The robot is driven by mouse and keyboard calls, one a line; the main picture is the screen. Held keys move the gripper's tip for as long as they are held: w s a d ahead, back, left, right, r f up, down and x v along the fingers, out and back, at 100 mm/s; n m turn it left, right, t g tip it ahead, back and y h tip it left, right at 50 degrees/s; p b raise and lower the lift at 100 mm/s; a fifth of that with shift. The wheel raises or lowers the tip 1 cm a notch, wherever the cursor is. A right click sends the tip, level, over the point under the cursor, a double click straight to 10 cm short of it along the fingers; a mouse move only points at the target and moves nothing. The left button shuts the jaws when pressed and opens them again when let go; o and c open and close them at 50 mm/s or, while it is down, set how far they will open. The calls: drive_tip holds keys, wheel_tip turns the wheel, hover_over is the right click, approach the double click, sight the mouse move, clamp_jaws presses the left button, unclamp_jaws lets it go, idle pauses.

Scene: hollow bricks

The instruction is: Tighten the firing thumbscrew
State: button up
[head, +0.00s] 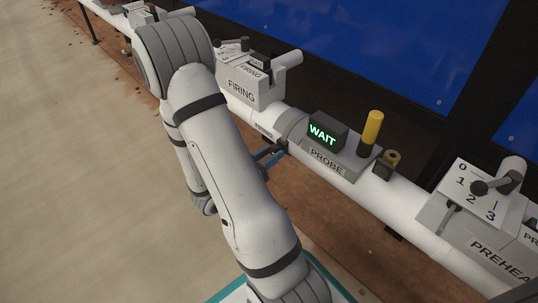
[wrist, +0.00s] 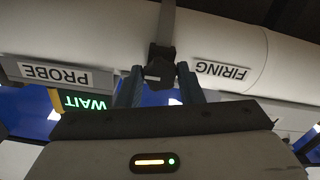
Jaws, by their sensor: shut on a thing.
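The firing thumbscrew is a small dark knob (wrist: 160,65) under a dark band around the white pipe, beside the FIRING label (wrist: 222,70) in the wrist view. My gripper (wrist: 159,76) has one blue finger on each side of the knob and is shut on it. In the head view my gripper (head: 277,152) reaches the near side of the pipe by the small FIRING label (head: 264,130). My arm covers part of that area, and the knob's thread is hidden.
The probe box (head: 328,132) shows a green WAIT, with a yellow-topped post (head: 371,128) beside it. The FIRING unit (head: 250,85) stands to the left on the pipe. A PREHEAT dial unit (head: 478,205) stands at the right. Open floor lies left.

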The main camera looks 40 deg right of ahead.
idle(0.4)
drive_tip(key=o, duration=1)
drive_tip(key=shift+c, duration=0.2)
drive_tip(key=a+p, duration=0.1)
drive_tip(key=a, duration=0.6)
drive_tip(key=shift+s+a+p, duration=0.35)
drive_tip(key=shift+a+p, duration=0.05)
